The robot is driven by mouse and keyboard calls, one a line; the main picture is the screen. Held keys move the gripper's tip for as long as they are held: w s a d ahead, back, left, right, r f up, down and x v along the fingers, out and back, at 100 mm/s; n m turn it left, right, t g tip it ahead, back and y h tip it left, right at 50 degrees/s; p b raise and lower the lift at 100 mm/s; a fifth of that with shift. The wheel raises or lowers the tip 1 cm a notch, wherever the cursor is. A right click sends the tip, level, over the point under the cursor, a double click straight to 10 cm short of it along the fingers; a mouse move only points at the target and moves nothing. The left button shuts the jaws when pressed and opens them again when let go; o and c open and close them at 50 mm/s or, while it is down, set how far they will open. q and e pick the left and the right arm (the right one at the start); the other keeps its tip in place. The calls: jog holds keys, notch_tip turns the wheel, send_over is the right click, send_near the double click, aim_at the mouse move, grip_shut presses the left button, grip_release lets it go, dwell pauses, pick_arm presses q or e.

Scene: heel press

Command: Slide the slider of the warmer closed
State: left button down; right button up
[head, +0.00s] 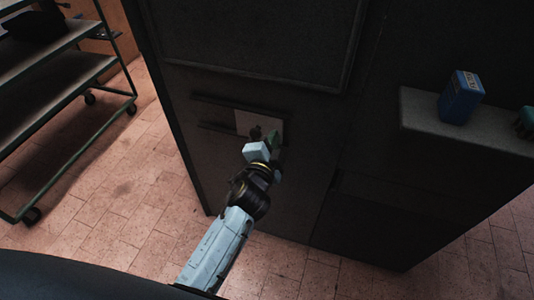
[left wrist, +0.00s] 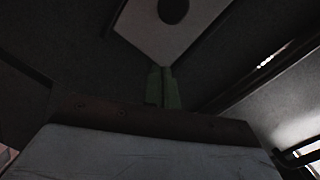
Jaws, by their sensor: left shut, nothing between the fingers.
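The warmer is a large dark cabinet (head: 250,45) in the head view. On its front, a pale slider plate (head: 246,121) sits between two dark rails, toward their right end; the left stretch between the rails is dark. The plate also shows in the left wrist view (left wrist: 147,28), with a dark round knob or hole (left wrist: 173,10) on it. My left gripper (head: 273,138) is shut and empty in front of the plate's right part. Its green fingertips (left wrist: 163,86) show below the plate in the left wrist view. I cannot tell whether they touch it. My right gripper is out of view.
A grey shelf (head: 420,112) sticks out at the right with a blue box (head: 461,98) and a green item (head: 525,122) on it. A wheeled rack (head: 60,100) stands at the left. The tiled floor between is clear.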

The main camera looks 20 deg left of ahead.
aim_at(247, 122)
pick_arm(q)
jog(key=shift+w+a+f, duration=0.15)
jog(key=shift+a+f, duration=0.15)
jog(key=shift+a, duration=0.3)
jog(key=shift+w+a+f, duration=0.2)
jog(key=shift+a+f, duration=0.1)
jog(key=shift+a, duration=0.25)
jog(key=shift+w+a+f, duration=0.15)
jog(key=shift+a+f, duration=0.15)
jog(key=shift+a, duration=0.3)
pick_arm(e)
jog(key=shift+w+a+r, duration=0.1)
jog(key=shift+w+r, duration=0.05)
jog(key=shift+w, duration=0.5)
